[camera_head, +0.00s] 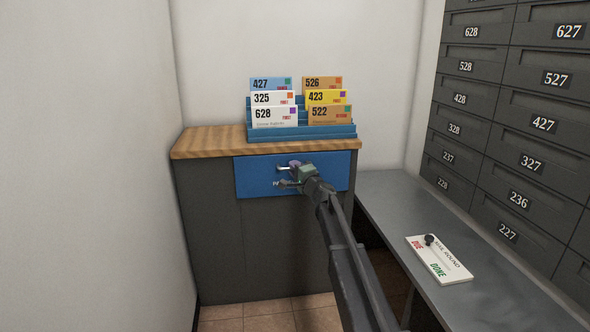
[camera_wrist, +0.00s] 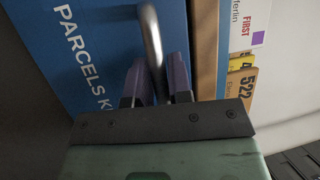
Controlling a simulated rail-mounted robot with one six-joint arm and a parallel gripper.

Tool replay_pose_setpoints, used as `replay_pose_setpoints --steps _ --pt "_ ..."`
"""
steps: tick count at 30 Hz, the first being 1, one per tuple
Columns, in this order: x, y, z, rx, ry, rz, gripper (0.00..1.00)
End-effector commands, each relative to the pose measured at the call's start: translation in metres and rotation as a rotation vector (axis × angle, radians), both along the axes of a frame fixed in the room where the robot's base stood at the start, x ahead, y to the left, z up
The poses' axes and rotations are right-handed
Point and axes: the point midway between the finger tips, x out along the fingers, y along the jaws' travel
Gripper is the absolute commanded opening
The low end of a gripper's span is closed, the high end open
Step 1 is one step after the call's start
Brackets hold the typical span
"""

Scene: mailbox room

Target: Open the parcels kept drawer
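The blue parcels kept drawer (camera_head: 255,175) is in the grey cabinet under the wooden counter top. Its front looks flush with the cabinet, so it appears closed. White lettering "PARCELS K…" shows on its front (camera_wrist: 70,50) in the wrist view; the rest is hidden. A silver bar handle (camera_wrist: 151,35) stands out from the front. My gripper (camera_head: 291,175) is at the handle, with its two purple fingers (camera_wrist: 158,80) on either side of the bar. The gap between them is about as narrow as the bar, and they look shut on it.
A blue rack (camera_head: 300,133) with several numbered letters stands on the wooden counter (camera_head: 205,142). A grey bench (camera_head: 395,205) on the right bears a white mail round board (camera_head: 450,265) with a dark knob. Numbered mailboxes (camera_head: 540,130) line the right wall. Floor in front of the cabinet is clear.

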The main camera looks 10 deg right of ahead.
Motion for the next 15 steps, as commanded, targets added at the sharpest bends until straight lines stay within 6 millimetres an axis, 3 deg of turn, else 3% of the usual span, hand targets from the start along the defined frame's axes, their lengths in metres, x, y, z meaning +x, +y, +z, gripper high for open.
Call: replay_pose_setpoints --steps 4,15 --pt "-0.0001 -0.0001 0.0000 0.000 0.000 0.000 0.00" --pt "-0.0080 -0.0003 0.0000 0.000 0.000 0.000 0.00"
